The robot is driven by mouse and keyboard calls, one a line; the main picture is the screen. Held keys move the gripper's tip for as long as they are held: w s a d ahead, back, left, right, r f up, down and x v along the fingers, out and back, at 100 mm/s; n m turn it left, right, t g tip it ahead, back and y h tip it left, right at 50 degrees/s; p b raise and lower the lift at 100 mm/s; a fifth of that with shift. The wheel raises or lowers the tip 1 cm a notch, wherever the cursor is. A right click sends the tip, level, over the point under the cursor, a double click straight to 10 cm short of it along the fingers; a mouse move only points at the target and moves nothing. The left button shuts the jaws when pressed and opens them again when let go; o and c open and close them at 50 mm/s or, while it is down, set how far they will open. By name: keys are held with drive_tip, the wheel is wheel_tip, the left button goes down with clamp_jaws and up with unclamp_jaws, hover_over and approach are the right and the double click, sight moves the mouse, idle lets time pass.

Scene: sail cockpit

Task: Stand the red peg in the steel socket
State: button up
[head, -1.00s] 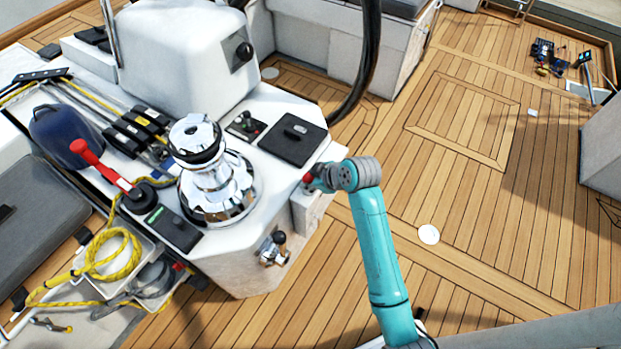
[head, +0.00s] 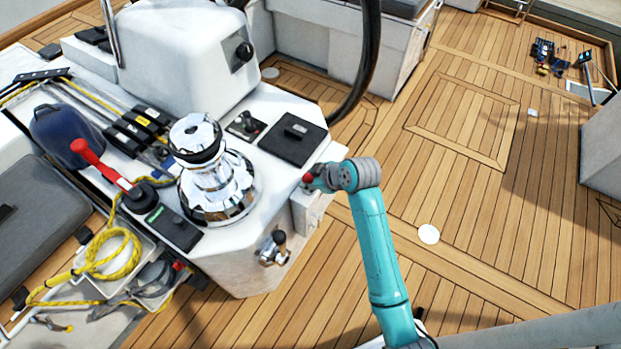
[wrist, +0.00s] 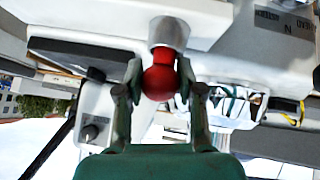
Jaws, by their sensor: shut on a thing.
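The red peg shows in the wrist view as a round red head (wrist: 160,80) between the two fingers of my gripper (wrist: 160,92). My gripper is shut on it. The steel socket (wrist: 169,33) is a short grey metal cylinder directly beyond the red head, in line with it and seeming to meet it. In the head view only a small bit of the peg's red (head: 307,178) shows beside my gripper (head: 316,179), at the console's right corner. The socket is not distinguishable there.
The white console (head: 262,180) carries a chrome winch (head: 215,180), a black hatch (head: 293,140) and a red-handled lever (head: 100,165). A chrome lever (head: 272,250) juts from its front. A dark wheel rim (head: 366,60) rises behind.

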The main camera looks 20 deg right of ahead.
drive_tip(key=shift+s+f, duration=0.25)
drive_tip(key=shift+f, duration=0.3)
drive_tip(key=o, duration=1.1)
drive_tip(key=shift+f, duration=0.1)
drive_tip(key=shift+o, duration=0.2)
drive_tip(key=shift+w+d, duration=0.1)
drive_tip(key=shift+r, duration=0.2)
drive_tip(key=o, duration=0.5)
drive_tip(key=shift+w, duration=0.1)
drive_tip(key=shift+r, duration=0.1)
drive_tip(key=shift+r, duration=0.15)
drive_tip(key=shift+r, duration=3.4)
